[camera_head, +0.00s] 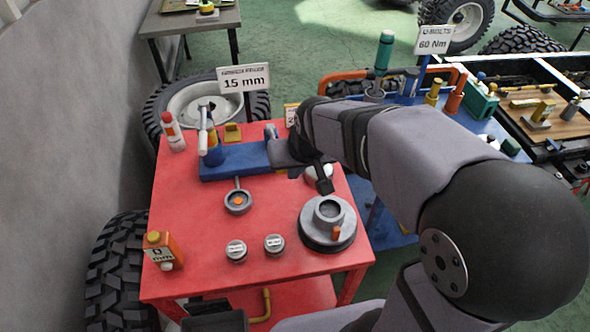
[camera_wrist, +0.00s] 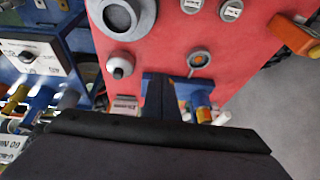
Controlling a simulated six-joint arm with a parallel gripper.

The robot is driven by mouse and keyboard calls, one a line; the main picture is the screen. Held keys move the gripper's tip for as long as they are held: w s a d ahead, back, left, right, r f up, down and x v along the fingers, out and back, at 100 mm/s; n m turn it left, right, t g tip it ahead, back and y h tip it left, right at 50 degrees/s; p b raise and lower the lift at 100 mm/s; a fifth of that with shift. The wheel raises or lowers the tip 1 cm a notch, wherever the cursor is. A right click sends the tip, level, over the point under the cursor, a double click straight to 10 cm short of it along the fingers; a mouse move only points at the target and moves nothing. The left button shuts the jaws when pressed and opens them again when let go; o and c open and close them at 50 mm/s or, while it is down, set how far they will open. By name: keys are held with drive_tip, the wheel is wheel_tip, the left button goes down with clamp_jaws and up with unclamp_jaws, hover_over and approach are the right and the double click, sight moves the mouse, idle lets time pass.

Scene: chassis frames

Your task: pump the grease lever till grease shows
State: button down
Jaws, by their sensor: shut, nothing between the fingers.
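The grease pump stands on a blue base (camera_head: 235,164) at the back of the red table. Its pale lever (camera_head: 202,130) rises upright at the left end, beside a blue and orange post (camera_head: 213,150). A grey round fitting with an orange centre (camera_head: 238,201) lies in front of the base; it also shows in the wrist view (camera_wrist: 199,59). In the wrist view my dark gripper (camera_wrist: 160,95) covers part of the blue base (camera_wrist: 190,88). No grease is clearly visible.
A grey round hub (camera_head: 327,225) stands at the table's right, with two small gauges (camera_head: 236,251) left of it. A 15 mm sign (camera_head: 244,79) rises behind.

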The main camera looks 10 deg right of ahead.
drive_tip(key=shift+s+r, duration=0.3)
drive_tip(key=shift+r, duration=0.15)
idle(0.3)
idle(0.3)
drive_tip(key=s+d+f+g, duration=0.2)
drive_tip(key=s+f, duration=0.3)
drive_tip(key=s, duration=0.3)
drive_tip(key=s+d+f+g, duration=0.2)
drive_tip(key=s+f, duration=0.3)
drive_tip(key=s, duration=0.3)
drive_tip(key=shift+d+f+g+h, duration=0.3)
drive_tip(key=shift+d+g+h, duration=0.1)
drive_tip(key=shift+d, duration=0.4)
